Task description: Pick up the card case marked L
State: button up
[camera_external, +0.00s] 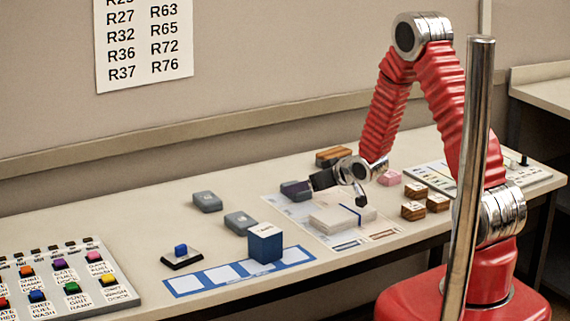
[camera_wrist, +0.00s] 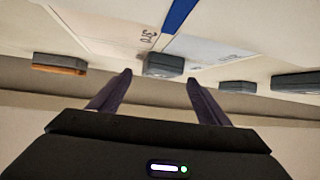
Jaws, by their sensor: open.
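Three grey-blue cases are on the desk in the external view: one at the back left (camera_external: 207,202), one in front of it (camera_external: 240,222), and one at my gripper (camera_external: 298,187), partly covered by the fingers. Any letters on them are too small to read, so I cannot tell which is marked L. In the wrist view, one grey case (camera_wrist: 163,66) lies beyond the fingertips, roughly centred between them. Two more grey cases (camera_wrist: 237,87) (camera_wrist: 298,83) lie to the right. My gripper (camera_wrist: 158,77) is open, with nothing held between its fingers.
A brown-sided block (camera_wrist: 60,64) is left in the wrist view. A blue box (camera_external: 265,243) stands on a blue strip with white squares. A white stack (camera_external: 335,219), wooden blocks (camera_external: 413,211) and a pink block (camera_external: 389,178) are nearby. A button panel (camera_external: 70,275) is at left.

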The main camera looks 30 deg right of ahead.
jog(key=shift+x, duration=1.4)
jog(key=shift+c, duration=0.6)
jog(key=c, duration=1.2)
jog(key=shift+o, duration=0.2)
notch_tip(320, 180, up, 10)
